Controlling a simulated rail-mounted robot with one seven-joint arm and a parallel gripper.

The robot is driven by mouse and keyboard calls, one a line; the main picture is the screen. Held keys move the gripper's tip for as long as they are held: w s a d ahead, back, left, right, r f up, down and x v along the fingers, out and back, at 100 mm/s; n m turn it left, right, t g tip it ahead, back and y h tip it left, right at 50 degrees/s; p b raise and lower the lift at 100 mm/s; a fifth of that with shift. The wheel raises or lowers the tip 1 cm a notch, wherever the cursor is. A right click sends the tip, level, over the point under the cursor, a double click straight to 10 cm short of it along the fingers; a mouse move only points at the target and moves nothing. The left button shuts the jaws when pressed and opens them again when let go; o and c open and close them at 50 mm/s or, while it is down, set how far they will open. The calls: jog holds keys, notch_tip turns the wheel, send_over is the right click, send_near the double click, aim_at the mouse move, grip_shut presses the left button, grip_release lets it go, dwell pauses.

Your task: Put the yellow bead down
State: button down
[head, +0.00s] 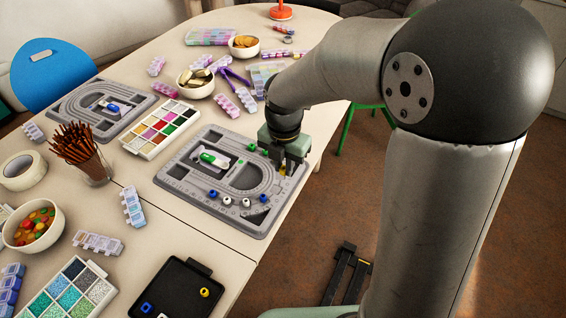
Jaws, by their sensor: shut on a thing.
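My gripper (286,160) is over the right side of the nearer grey bead board (176,180). It is shut on a small yellow bead (283,170), which is partly hidden by the fingers. Whether the bead touches the board cannot be told. On this board's track are a blue bead (213,194), two white beads (227,201) (245,202) and another blue bead (263,198). A green bead (251,147) lies near the back edge, left of my gripper. A second yellow bead (205,292) lies in the black tray (180,273).
A second bead board (73,112) and a palette of colours (160,128) are to the left. A cup of brown sticks (95,168), bowls (195,84) and pill boxes (133,206) crowd the table. The table's right edge is close to my gripper.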

send_over(280, 176)
notch_tip(280, 176, down, 7)
jog(key=shift+r, duration=0.1)
jog(key=shift+f, duration=1.45)
jog(key=shift+f, duration=0.1)
jog(key=shift+f, duration=0.15)
jog(key=c, duration=1.4)
grip_release()
jog(key=shift+o, duration=0.2)
notch_tip(280, 176, up, 13)
jog(key=shift+s+f, duration=0.15)
jog(key=shift+f, duration=0.05)
